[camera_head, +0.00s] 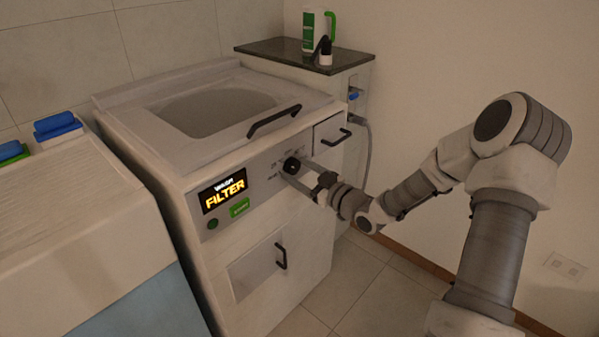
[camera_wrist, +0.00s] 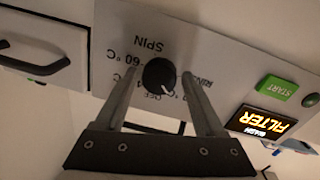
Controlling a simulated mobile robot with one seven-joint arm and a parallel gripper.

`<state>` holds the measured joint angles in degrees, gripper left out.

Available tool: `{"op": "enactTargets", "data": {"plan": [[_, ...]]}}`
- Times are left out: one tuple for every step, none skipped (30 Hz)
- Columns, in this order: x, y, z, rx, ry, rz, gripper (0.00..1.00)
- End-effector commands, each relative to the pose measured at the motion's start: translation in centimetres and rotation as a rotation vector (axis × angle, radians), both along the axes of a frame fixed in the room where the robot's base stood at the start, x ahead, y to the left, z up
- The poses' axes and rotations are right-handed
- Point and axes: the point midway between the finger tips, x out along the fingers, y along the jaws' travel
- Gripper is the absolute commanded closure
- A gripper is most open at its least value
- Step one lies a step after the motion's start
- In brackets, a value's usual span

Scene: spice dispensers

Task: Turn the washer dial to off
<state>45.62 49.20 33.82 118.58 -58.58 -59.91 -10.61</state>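The washer (camera_head: 190,130) is a white top-loading machine with a control panel on its front. Its black round dial (camera_head: 292,165) sits on that panel, and it also shows in the wrist view (camera_wrist: 158,75). The dial's white mark points to the lower right in the wrist view. Labels around it include SPIN, a 60 °C setting and, partly hidden, what looks like OFF below the dial. My gripper (camera_head: 297,176) is at the panel. In the wrist view my gripper (camera_wrist: 159,76) is open, one finger on each side of the dial, with gaps visible.
The display (camera_head: 222,192) reads FILTER, with a green START button (camera_head: 239,208) below it. Black handles (camera_head: 274,121) stick out on the lid and front. A dark-topped cabinet (camera_head: 290,50) holding a bottle (camera_head: 314,30) stands behind. The floor at right is clear.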

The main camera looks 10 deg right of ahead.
Motion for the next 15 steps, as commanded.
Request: {"op": "enactTargets", "data": {"plan": [[-0.02,-0.01,-0.01,0.000,0.000,0.000,0.40],[-0.02,-0.01,-0.01,0.000,0.000,0.000,0.46],[-0.02,-0.01,-0.01,0.000,0.000,0.000,0.53],[-0.01,-0.01,-0.02,0.000,0.000,0.000,0.58],[-0.02,-0.02,-0.02,0.000,0.000,0.000,0.64],[-0.03,-0.01,-0.02,0.000,0.000,0.000,0.71],[-0.02,-0.02,-0.02,0.000,0.000,0.000,0.76],[-0.02,-0.02,-0.02,0.000,0.000,0.000,0.82],[-0.03,-0.01,-0.02,0.000,0.000,0.000,0.89],[-0.02,-0.02,-0.02,0.000,0.000,0.000,0.94],[-0.03,-0.03,-0.03,0.000,0.000,0.000,1.00],[-0.04,-0.02,-0.03,-0.001,0.001,0.000,1.00],[-0.04,-0.02,-0.02,-0.001,0.001,0.000,1.00],[-0.03,-0.02,-0.02,0.001,0.002,0.000,1.00],[-0.03,-0.02,0.00,0.003,0.003,0.000,1.00]]}}
